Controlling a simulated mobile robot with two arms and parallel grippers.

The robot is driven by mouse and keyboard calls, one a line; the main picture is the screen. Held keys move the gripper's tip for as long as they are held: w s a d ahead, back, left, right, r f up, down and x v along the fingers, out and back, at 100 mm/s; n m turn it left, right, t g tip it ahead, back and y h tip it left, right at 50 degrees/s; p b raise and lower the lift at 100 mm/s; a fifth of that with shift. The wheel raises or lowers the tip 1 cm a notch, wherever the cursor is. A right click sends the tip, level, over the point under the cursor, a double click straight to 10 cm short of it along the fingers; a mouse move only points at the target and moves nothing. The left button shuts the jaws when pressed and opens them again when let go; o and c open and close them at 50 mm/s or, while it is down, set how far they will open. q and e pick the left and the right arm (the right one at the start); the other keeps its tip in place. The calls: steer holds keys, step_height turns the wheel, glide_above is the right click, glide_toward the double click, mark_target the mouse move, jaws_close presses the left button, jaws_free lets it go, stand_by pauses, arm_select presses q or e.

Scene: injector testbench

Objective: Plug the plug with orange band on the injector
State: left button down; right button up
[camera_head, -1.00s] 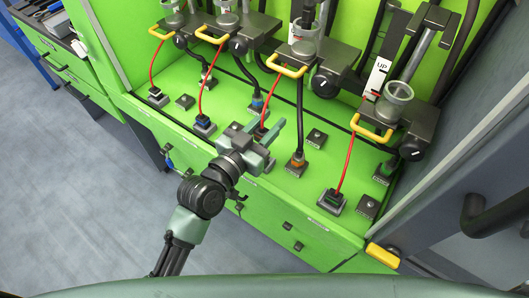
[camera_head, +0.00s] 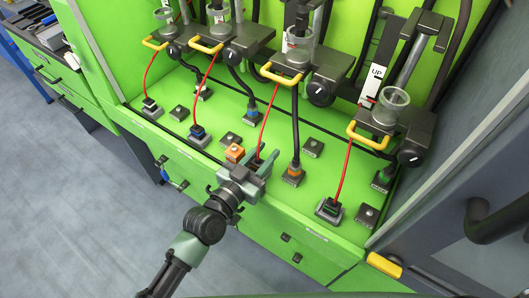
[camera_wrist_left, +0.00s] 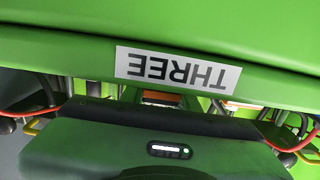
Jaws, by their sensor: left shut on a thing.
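My left gripper (camera_head: 258,164) is shut at the end of a red cable (camera_head: 266,127), beside the bench's front edge. The plug in it is mostly hidden by the fingers, so its band does not show. A black cable ends in another orange-banded plug (camera_head: 293,173), seated right of the gripper. My right gripper is not in view.
Other red cables run to a blue-marked plug (camera_head: 198,133) and a green-marked plug (camera_head: 330,208). A THREE label (camera_wrist_left: 178,69) on the green bench front appears upside down. Hanging cables and neighbouring stations crowd the back. Open floor (camera_head: 90,215) lies at left.

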mark_target(256, 166)
arm_select(q)
steer(key=shift+s+f, duration=0.1)
steer(key=shift+f, duration=0.5)
steer(key=c, duration=1.3)
jaws_free()
steer(key=shift+c, duration=0.2)
steer(key=shift+o, duration=1.4)
steer(key=shift+f, duration=0.1)
steer(key=shift+r, duration=0.7)
steer(key=b+v, duration=0.1)
steer(key=v, duration=0.6)
steer(key=shift+s+a+f, duration=0.1)
steer(key=shift+s+a, duration=0.05)
steer(key=shift+s, duration=0.15)
